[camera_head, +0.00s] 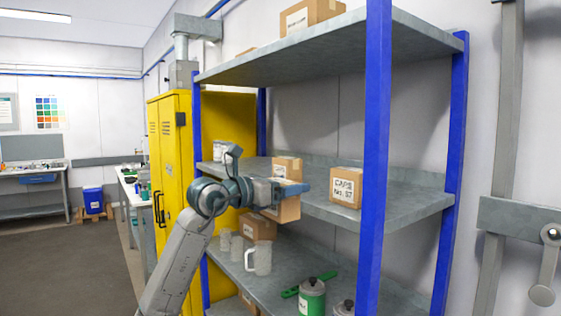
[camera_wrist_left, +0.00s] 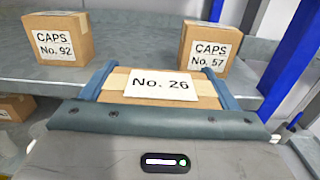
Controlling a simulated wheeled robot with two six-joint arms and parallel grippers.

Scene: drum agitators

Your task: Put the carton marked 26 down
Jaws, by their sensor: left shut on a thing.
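The carton marked 26 (camera_head: 287,211) is a small brown box with a white label. My left gripper (camera_head: 292,189) is shut on it, with one blue finger on each side. In the left wrist view the carton (camera_wrist_left: 160,101) sits between the fingers, its "No. 26" label facing the camera. It is at the front edge of the middle shelf (camera_head: 330,211); I cannot tell whether it touches the shelf. My right gripper is not in view.
On the middle shelf, a carton marked 92 (camera_wrist_left: 58,40) stands behind to the left and one marked 57 (camera_wrist_left: 208,48) to the right, with bare shelf between them. A blue post (camera_head: 374,150) rises at the front right. Mugs (camera_head: 259,258) and a green tin (camera_head: 312,298) stand below.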

